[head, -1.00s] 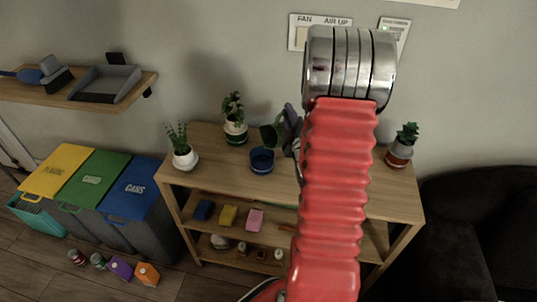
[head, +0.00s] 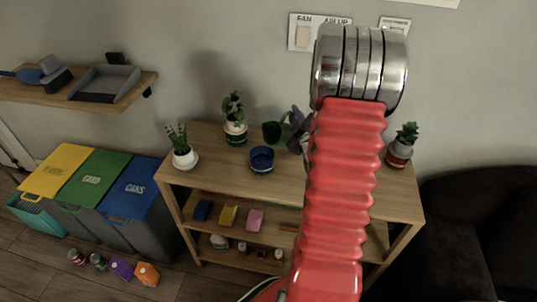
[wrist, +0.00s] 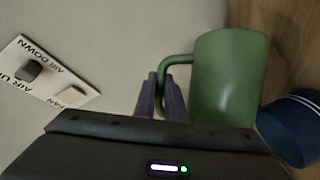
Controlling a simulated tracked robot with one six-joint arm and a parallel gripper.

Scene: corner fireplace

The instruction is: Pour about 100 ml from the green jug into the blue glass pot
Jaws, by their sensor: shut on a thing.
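The green jug (head: 271,132) hangs in the air above the wooden shelf top, just above and slightly right of the blue glass pot (head: 261,159) in the head view. My gripper (head: 297,132) is shut on the jug's handle, partly hidden by my red arm. In the wrist view the gripper fingers (wrist: 160,95) pinch the handle of the jug (wrist: 228,78). The jug seems tilted, but its contents and any stream do not show. The blue pot (wrist: 292,128) is at the lower right there, partly cut off. I cannot tell what is in it.
On the shelf top (head: 215,173) stand a white-potted plant (head: 184,158) at the left, another plant (head: 235,125) behind the pot, and a third (head: 399,152) at the right. The wall with switch panels is close behind. The front left of the top is clear.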

